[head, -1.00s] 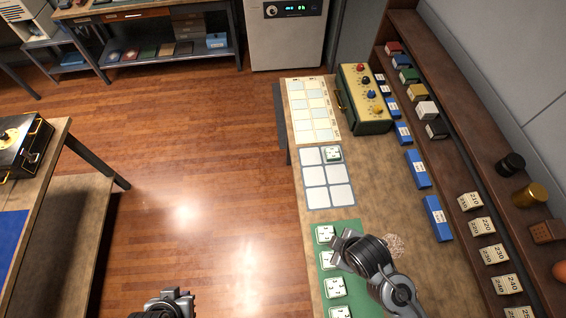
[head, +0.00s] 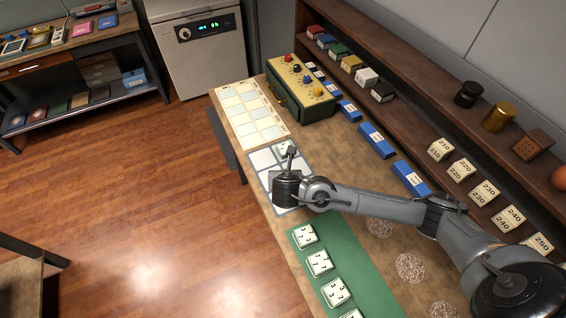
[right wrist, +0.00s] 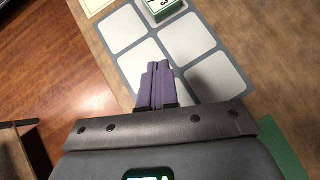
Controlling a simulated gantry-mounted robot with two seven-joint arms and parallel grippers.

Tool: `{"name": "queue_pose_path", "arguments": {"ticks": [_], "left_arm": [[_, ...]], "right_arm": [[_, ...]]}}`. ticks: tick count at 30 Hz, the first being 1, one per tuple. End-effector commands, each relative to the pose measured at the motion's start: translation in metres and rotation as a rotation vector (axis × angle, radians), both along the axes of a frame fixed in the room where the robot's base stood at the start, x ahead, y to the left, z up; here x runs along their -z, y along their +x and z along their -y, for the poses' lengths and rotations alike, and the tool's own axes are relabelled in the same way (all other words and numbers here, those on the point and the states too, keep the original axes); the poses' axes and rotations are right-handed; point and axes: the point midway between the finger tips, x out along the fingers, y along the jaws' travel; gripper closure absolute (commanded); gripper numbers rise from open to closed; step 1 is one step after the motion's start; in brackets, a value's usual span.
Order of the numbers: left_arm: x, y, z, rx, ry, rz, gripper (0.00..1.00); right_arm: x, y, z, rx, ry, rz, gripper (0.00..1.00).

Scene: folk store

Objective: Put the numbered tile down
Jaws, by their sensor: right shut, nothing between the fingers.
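A white numbered tile (head: 285,148) sits in the far right cell of the grid board (head: 262,160); it also shows at the top of the right wrist view (right wrist: 163,8). Several more numbered tiles, the nearest to the board being one tile (head: 305,236), lie in a row on the green mat (head: 345,252). My right gripper (head: 276,177) is over the left side of the board. In the right wrist view its purple fingers (right wrist: 157,72) are together and empty, over the middle left cell, apart from the tile. My left gripper is out of view.
A knobbed box (head: 300,95) and a pale chart (head: 250,117) are beyond the board. Blue blocks (head: 376,140) line the right, below a shelf of numbered blocks (head: 460,168). The bench's left edge borders open floor.

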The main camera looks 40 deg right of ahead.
Motion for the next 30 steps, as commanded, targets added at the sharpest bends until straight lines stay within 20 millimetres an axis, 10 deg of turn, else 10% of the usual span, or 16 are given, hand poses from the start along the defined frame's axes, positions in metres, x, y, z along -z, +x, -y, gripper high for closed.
{"name": "queue_pose_path", "arguments": {"ticks": [18,30], "left_arm": [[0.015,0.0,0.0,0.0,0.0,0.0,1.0],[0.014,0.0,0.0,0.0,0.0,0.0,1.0]], "right_arm": [[0.07,0.055,0.042,0.002,-0.001,0.0,1.0],[0.067,0.084,0.065,0.001,-0.001,0.001,1.0]]}}
